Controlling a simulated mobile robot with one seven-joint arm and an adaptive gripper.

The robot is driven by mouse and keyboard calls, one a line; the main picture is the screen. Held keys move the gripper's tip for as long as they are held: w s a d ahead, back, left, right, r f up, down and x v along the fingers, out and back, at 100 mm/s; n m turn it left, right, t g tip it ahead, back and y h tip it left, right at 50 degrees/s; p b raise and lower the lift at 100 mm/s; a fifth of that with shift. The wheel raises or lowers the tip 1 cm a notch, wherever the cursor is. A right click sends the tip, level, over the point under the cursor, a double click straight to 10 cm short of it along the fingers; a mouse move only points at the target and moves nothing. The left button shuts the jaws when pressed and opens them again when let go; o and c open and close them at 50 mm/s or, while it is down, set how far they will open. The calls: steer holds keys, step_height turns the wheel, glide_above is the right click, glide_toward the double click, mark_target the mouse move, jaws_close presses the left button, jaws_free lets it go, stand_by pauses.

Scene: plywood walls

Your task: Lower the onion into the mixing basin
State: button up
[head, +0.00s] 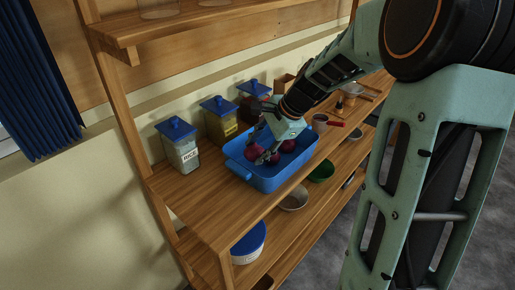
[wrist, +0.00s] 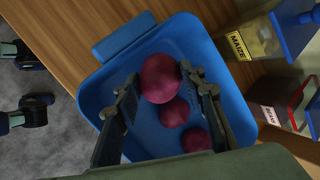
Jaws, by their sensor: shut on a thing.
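The mixing basin (head: 262,178) is a blue rectangular tub on the wooden shelf. It fills much of the wrist view (wrist: 91,96). My gripper (head: 258,148) reaches down over it, its fingers pointing into the basin. In the wrist view my gripper (wrist: 160,80) has one finger on each side of a purple-red onion (wrist: 159,77) and is shut on it. The onion is within the basin's outline; I cannot tell whether it touches the floor. Two more onions (wrist: 174,112) (wrist: 196,139) lie in the basin beside it, closer to my palm.
Blue-lidded jars stand behind the basin: rice (head: 181,148), maize (head: 219,122) and beans (wrist: 281,104). A red-handled tool (head: 336,123) and a cup (head: 320,122) are to the right. Bowls (head: 293,199) and a blue-lidded tub (head: 248,244) stand on the lower shelf. The shelf's near left is clear.

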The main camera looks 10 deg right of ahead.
steer(key=shift+f+b, duration=1.9)
steer(key=shift+f, duration=0.75)
stand_by(0.9)
stand_by(0.5)
steer(key=o, duration=1.3)
